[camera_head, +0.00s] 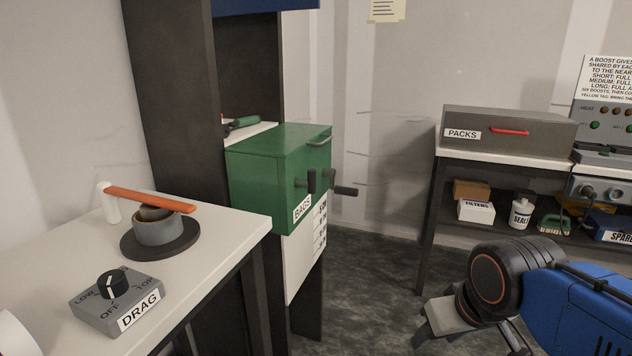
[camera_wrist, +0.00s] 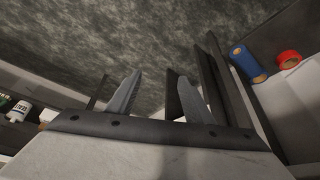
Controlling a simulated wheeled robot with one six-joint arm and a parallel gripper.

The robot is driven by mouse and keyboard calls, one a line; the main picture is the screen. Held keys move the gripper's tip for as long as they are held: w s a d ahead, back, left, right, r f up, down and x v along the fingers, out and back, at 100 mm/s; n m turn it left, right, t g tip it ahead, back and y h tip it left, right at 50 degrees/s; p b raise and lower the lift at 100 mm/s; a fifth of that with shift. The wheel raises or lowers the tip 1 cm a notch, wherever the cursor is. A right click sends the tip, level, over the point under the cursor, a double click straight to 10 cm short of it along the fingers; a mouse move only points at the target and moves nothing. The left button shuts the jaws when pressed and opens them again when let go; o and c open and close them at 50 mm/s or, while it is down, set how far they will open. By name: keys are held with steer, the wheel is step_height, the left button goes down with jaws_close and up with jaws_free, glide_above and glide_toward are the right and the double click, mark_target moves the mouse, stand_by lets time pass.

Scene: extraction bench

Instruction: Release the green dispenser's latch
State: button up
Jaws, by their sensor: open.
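The green dispenser (camera_head: 262,170), labelled BAGS, is mounted in the dark frame at the middle left of the head view. A dark upright lever (camera_head: 311,181) and a dark horizontal handle (camera_head: 345,191) stick out from its front; I cannot tell which is the latch. A small metal handle (camera_head: 320,140) sits near its top edge. My gripper shows in the wrist view (camera_wrist: 160,88), with its two fingers apart and nothing between them. In the head view it is at the lower right, well away from the dispenser and partly cut off.
A grey PACKS box (camera_head: 508,134) sits on the right bench, above a shelf of supplies. Open floor (camera_head: 375,270) lies between the benches.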

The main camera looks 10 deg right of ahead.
steer(key=c, duration=0.6)
steer(key=shift+o, duration=0.2)
steer(key=m+t+y, duration=0.1)
steer(key=m+y, duration=1.6)
steer(key=m, duration=0.5)
glide_toward(311, 192)
steer(key=s+d+r, duration=0.1)
steer(key=d+r, duration=0.3)
steer(key=d, duration=0.3)
steer(key=x, duration=1.7)
steer(key=shift+s+a+r, duration=0.1)
steer(key=shift+r, duration=0.1)
jaws_close()
